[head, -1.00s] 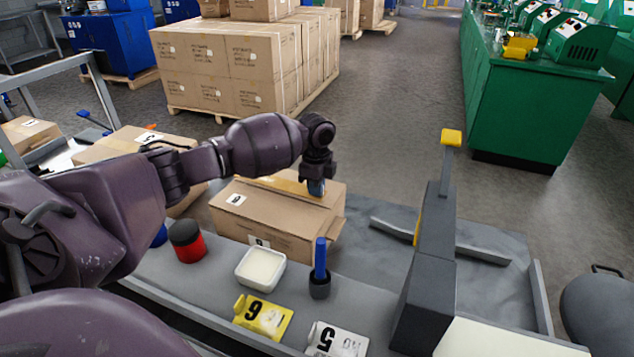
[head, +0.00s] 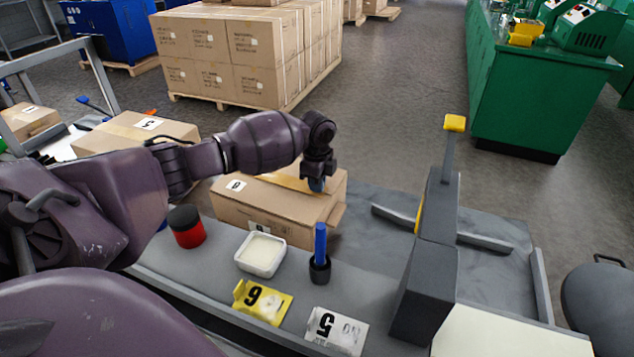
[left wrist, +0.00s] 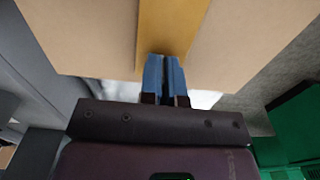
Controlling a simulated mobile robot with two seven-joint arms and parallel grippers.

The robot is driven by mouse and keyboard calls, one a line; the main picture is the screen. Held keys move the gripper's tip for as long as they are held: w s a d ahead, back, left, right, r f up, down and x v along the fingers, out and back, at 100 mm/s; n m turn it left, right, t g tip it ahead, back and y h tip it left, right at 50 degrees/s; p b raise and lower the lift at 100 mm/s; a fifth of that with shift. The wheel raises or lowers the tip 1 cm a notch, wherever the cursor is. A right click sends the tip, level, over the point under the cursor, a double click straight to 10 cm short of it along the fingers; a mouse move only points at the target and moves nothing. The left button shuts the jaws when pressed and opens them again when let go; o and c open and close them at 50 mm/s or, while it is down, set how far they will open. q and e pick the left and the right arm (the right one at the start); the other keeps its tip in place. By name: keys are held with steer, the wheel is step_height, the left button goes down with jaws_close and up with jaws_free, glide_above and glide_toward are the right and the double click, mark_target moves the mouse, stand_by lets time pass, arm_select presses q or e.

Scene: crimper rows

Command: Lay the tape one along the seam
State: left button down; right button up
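A brown cardboard box (head: 270,212) with a label stands on the grey bench, in the middle of the head view. A tan tape strip (head: 283,179) runs along its top; it also shows as a yellow-brown band in the left wrist view (left wrist: 170,25). My left gripper (head: 317,185) points down at the right end of the box top, at the tape. Its blue fingertips (left wrist: 165,75) are side by side with only a thin gap, at the near end of the band. I cannot tell whether they touch the tape or pinch it. My right gripper is not in view.
A red jar (head: 187,227), a white dish (head: 260,254), a blue-handled tool in a dark cup (head: 320,268), a yellow card (head: 262,302) and a white card (head: 337,330) lie in front of the box. A grey upright with a yellow top (head: 437,210) stands to the right.

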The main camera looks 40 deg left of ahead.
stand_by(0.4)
arm_select(q)
steer(key=c, duration=1.2)
jaws_free()
steer(key=shift+c, duration=0.2)
steer(key=shift+r, duration=0.1)
steer(key=shift+r, duration=0.35)
step_height(320, 180, up, 8)
steer(key=shift+r+p, duration=0.2)
steer(key=shift+p, duration=0.85)
steer(key=shift+r, duration=0.8)
